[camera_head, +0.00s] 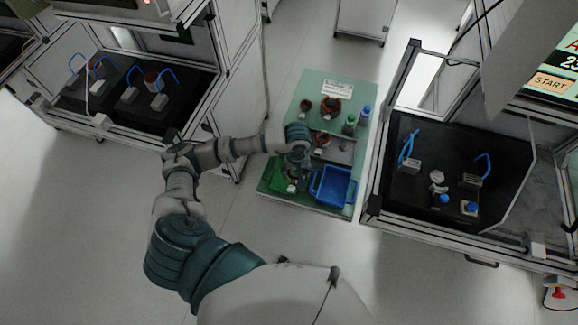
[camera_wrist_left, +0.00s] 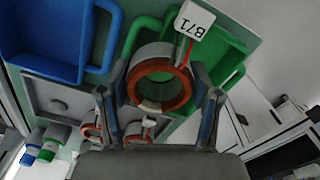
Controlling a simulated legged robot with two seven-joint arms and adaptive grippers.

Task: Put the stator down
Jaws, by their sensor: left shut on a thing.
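My left gripper (camera_head: 297,160) is over the front left part of the green table, above the green bin (camera_head: 277,182). In the left wrist view its fingers (camera_wrist_left: 164,90) are shut on a stator (camera_wrist_left: 183,98), a grey ring with copper-red windings. A white tag marked B71 (camera_wrist_left: 194,19) hangs by red wires from it. The green bin (camera_wrist_left: 228,45) lies behind the held stator, beside the blue bin (camera_head: 334,187). I cannot tell whether the stator touches the bin. In the head view the gripper mostly hides it. My right gripper is not in view.
More stators (camera_head: 331,106) stand at the table's back, and others by the grey tray (camera_head: 344,150). A green-capped bottle (camera_head: 350,122) and a blue-capped bottle (camera_head: 365,114) are at the right edge. Framed black-floored stations (camera_head: 405,185) flank the table.

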